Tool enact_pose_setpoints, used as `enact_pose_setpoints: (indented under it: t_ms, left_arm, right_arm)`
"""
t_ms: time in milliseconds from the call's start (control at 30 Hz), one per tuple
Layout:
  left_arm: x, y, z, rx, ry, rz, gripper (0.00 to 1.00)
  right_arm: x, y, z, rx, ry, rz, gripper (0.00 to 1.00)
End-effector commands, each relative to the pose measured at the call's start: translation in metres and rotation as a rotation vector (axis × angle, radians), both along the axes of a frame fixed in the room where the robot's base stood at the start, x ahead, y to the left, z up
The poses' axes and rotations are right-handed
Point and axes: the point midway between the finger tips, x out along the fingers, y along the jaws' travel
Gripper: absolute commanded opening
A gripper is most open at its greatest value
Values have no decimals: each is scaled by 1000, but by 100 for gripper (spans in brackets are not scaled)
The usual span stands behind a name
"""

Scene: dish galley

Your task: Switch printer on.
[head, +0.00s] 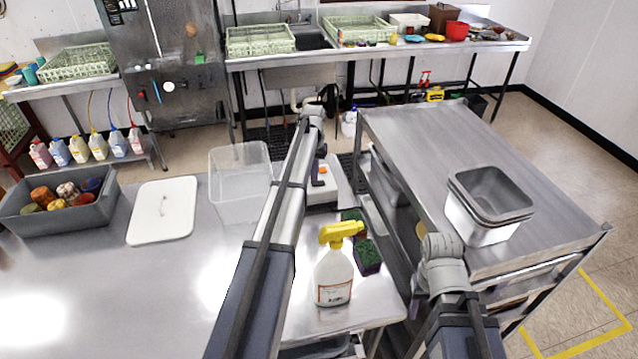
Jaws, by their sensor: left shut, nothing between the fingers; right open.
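The printer (338,188) is a low white box at the back right of the near steel table, partly hidden behind my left arm. A small orange spot, perhaps its switch, shows on its top. My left gripper (317,180) points down over the printer, shut and empty, close to the orange spot. I cannot tell whether it touches the printer. My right gripper (414,307) is low beside the table's right edge, mostly hidden by its own wrist, open and away from the printer.
A spray bottle (334,277) with a yellow head and a dark green sponge (367,257) stand in front of the printer. A clear bin (238,192), white lid (163,211) and grey crate (48,222) are to the left. A steel cart (430,135) carries nested tubs (487,205) at right.

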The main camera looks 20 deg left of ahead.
Motion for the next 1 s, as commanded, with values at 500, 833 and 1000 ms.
enact_pose_setpoints:
  t_ms: [500,833,1000]
  left_arm:
    - [0,0,-8,0,0,0,0]
    - [0,0,-13,0,0,0,0]
    - [0,0,-15,0,0,0,0]
  right_arm:
    - [0,0,-8,0,0,0,50]
    - [0,0,-13,0,0,0,50]
    - [0,0,-15,0,0,0,50]
